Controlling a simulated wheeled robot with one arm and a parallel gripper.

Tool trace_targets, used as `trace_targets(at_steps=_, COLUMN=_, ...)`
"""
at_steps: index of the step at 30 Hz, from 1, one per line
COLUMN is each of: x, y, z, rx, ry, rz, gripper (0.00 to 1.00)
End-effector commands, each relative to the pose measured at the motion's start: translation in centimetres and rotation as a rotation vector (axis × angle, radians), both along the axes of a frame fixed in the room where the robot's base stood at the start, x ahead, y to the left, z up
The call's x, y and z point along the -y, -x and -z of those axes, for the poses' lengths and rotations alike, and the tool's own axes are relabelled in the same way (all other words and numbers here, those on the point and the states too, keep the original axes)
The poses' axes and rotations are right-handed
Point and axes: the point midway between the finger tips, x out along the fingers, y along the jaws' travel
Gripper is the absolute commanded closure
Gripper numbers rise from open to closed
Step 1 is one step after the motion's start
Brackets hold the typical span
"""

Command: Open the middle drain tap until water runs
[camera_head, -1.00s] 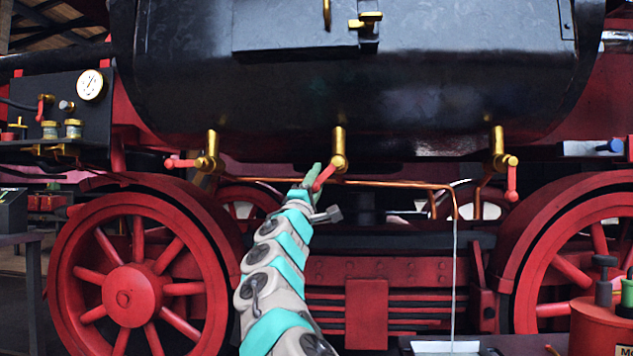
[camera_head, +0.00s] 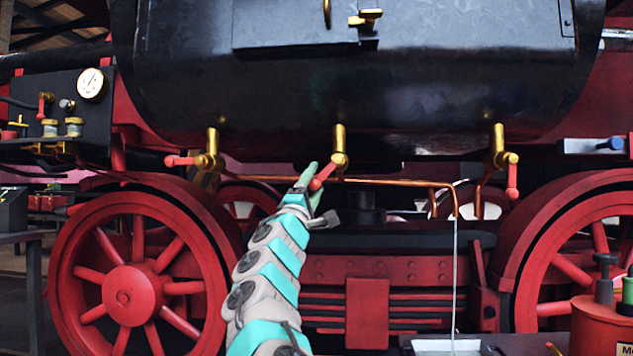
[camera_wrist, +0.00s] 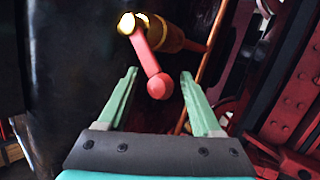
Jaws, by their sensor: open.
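The middle drain tap (camera_head: 339,150) is brass with a red lever and hangs under the black boiler. Its lever (camera_head: 317,184) slants down and left. My gripper (camera_head: 317,177) is at the lever's end, open. In the wrist view the lever's round red knob (camera_wrist: 160,87) sits between the two green fingers, near their tips, with gaps on both sides. The tap's brass body (camera_wrist: 165,35) lies beyond the fingertips. A thin stream of water (camera_head: 455,270) falls from the bent end of the copper pipe (camera_head: 400,183) to the tray (camera_head: 420,342) below.
The left tap (camera_head: 208,155) has its lever out sideways to the left; the right tap (camera_head: 499,150) has its lever hanging down. Red wheels (camera_head: 130,293) stand on both sides. A gauge (camera_head: 91,84) is at left, a red container (camera_head: 600,325) at lower right.

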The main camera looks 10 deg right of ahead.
Motion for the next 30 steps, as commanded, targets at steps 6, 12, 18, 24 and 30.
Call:
trace_targets(at_steps=6, x=-1.1, y=1.6, z=1.2, rx=0.003, ry=0.003, rz=0.003, gripper=0.34)
trace_targets(at_steps=12, x=-1.9, y=2.9, z=2.3, rx=0.002, ry=0.001, rz=0.001, gripper=0.34)
trace_targets(at_steps=18, x=-2.3, y=3.5, z=2.9, rx=0.000, ry=0.001, rz=0.001, gripper=0.34)
trace_targets(at_steps=24, x=-2.3, y=3.7, z=3.0, rx=0.001, ry=-0.001, rz=0.002, gripper=0.34)
trace_targets(at_steps=30, x=-2.3, y=3.7, z=3.0, rx=0.001, ry=-0.001, rz=0.002, gripper=0.34)
